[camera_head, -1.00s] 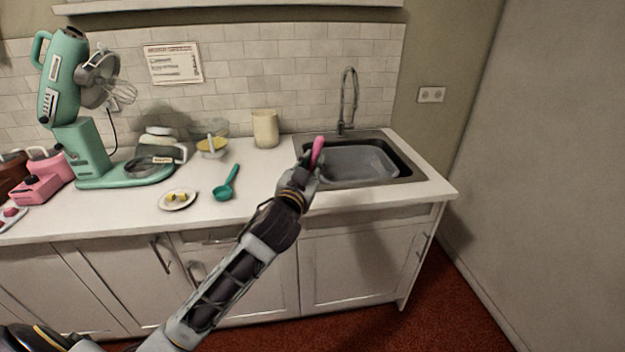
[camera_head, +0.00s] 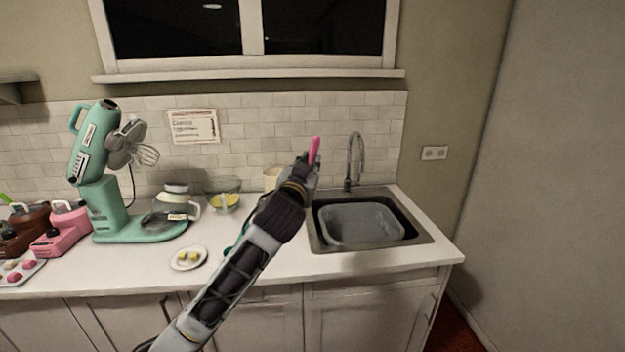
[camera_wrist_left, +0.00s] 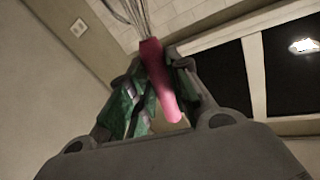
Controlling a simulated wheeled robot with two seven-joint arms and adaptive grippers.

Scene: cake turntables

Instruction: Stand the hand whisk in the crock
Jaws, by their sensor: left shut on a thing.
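My left gripper (camera_head: 308,167) is shut on the pink handle of the hand whisk (camera_head: 315,150), raised above the counter in front of the tiled wall. In the left wrist view the pink handle (camera_wrist_left: 160,80) sits between the fingers (camera_wrist_left: 155,85), with the whisk's wires running out toward the top edge. In the head view only the pink handle shows; the wires are hidden or too small to tell. The cream crock (camera_head: 271,176) stands at the back of the counter, left of the sink, mostly hidden behind my left gripper and arm. My right gripper is not in view.
The sink (camera_head: 370,222) with a grey basin and a tall faucet (camera_head: 355,160) lies to the right. A teal scoop is mostly hidden behind my arm.

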